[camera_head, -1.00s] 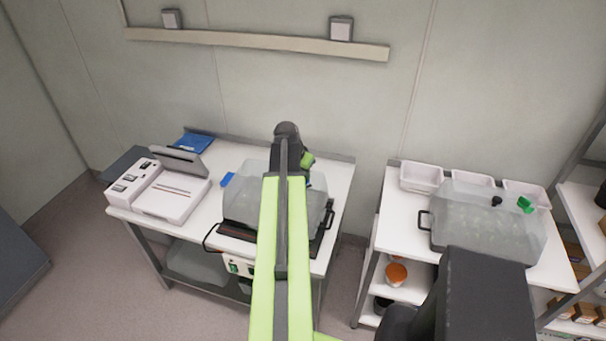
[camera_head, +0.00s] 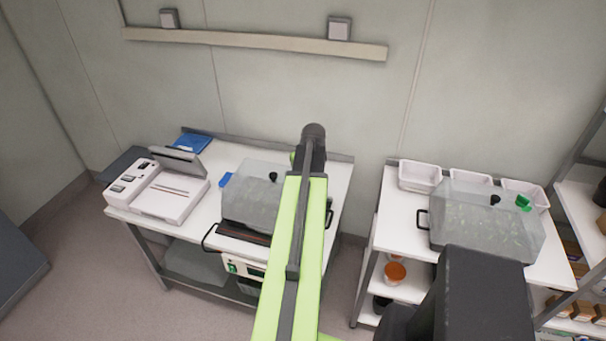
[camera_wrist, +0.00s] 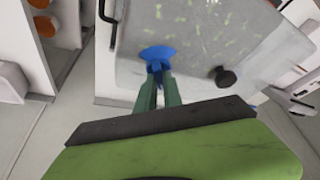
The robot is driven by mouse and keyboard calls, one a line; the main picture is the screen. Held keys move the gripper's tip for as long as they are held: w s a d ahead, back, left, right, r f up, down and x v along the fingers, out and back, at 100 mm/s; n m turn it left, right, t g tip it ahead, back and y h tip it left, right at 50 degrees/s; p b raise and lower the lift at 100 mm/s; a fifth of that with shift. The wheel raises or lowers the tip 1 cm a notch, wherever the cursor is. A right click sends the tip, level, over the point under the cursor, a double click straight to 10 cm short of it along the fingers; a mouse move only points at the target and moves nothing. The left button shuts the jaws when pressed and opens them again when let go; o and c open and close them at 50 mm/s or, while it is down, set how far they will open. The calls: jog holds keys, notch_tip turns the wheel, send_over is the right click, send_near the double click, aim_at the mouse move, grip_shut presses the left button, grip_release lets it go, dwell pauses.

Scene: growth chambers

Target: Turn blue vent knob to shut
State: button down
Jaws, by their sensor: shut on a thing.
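The blue vent knob (camera_wrist: 157,54) sits on the clear dome (camera_wrist: 222,25) in the wrist view. My gripper (camera_wrist: 158,80) is shut on its narrow part, and its wider fan-shaped end shows beyond the fingertips. A black knob (camera_wrist: 225,77) stands on the same dome to the right. In the head view the clear dome (camera_head: 248,200) is on the middle table, with the black knob (camera_head: 273,176) on top. My arm hides the blue knob and my fingers there. The knob's shut mark cannot be made out.
A white instrument (camera_head: 165,195) with a raised lid stands left on the middle table (camera_head: 215,232). A blue item (camera_head: 226,180) lies beside the dome. A second clear dome (camera_head: 485,225) with a green knob (camera_head: 523,203) stands on the right table, before white tubs (camera_head: 420,176).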

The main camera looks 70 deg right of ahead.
jog(key=shift+n+t+y, duration=0.3)
jog(key=shift+n, duration=0.7)
jog(key=c, duration=1.5)
grip_release()
jog(key=p+v, duration=1.6)
jog(key=v, duration=0.1)
jog(key=shift+s+r, duration=0.15)
jog(key=shift+r, duration=0.05)
